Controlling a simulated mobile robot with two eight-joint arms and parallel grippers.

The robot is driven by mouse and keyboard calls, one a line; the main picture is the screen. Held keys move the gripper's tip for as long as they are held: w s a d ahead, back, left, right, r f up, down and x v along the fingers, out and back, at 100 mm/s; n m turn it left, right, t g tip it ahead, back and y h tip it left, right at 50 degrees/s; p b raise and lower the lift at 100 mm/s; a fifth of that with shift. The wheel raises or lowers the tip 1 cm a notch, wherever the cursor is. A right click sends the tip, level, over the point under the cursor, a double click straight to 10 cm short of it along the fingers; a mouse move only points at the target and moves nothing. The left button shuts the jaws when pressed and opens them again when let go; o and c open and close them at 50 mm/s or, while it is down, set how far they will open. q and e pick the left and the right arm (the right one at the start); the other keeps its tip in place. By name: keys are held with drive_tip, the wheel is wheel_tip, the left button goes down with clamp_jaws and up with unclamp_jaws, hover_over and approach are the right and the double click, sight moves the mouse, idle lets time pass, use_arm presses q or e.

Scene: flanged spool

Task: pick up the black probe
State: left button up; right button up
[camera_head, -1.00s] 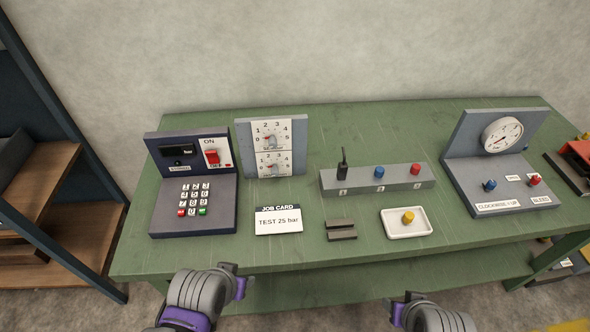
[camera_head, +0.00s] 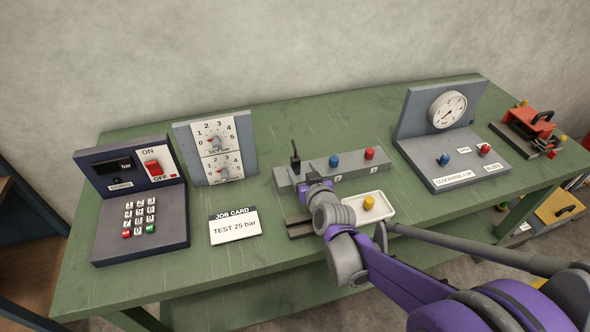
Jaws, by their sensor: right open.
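The black probe (camera_head: 295,158) stands upright at the left end of the grey block (camera_head: 345,163) on the green bench. A blue knob (camera_head: 334,161) and a red knob (camera_head: 369,153) sit in the same block to its right. My right gripper (camera_head: 312,181) is just in front of the block's left end, near the probe's base. It is open, and its fingertips are small and partly hidden by my wrist. I cannot tell whether it touches the block. The probe's upper part stands clear above the gripper. My left gripper is out of the picture.
A white tray (camera_head: 354,216) with a yellow knob (camera_head: 368,202) lies right of my wrist. A dark slotted holder (camera_head: 298,228) is partly hidden by it. The keypad console (camera_head: 135,205), dial panel (camera_head: 215,150), job card (camera_head: 235,227) and gauge stand (camera_head: 450,165) surround the block.

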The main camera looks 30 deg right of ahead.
sight(292, 158)
drive_tip(key=x, duration=0.7)
drive_tip(key=shift+w+a+b, duration=0.25)
drive_tip(key=shift+w+b, duration=0.1)
drive_tip(key=shift+w, duration=0.15)
clamp_jaws()
